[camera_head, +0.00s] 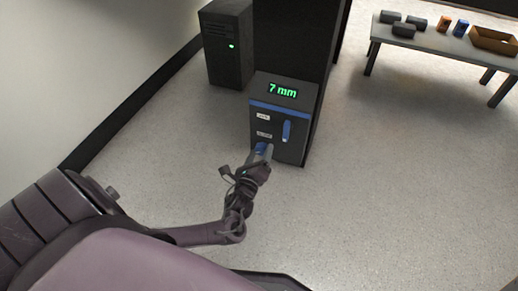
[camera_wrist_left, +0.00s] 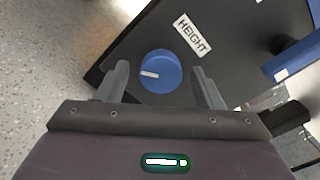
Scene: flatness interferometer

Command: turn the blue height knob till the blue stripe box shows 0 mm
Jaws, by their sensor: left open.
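The blue stripe box (camera_head: 262,120) is dark grey with a blue band below its top, and its green display (camera_head: 283,91) reads 7 mm. The round blue height knob (camera_wrist_left: 160,71) shows in the left wrist view, with a white pointer mark on its left side and a HEIGHT label (camera_wrist_left: 192,35) beside it. My left gripper (camera_wrist_left: 162,84) is open, its fingers on either side of the knob in this view. I cannot tell whether they touch it. In the head view my left gripper (camera_head: 262,152) is at the box's lower front and hides much of the knob. My right gripper is not in view.
A blue handle (camera_head: 286,131) sticks out on the right of the box front. A black computer tower (camera_head: 227,50) stands behind at the left. A grey table (camera_head: 440,40) with small blocks and an orange-brown tray (camera_head: 494,41) stands at the right. The floor between is clear.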

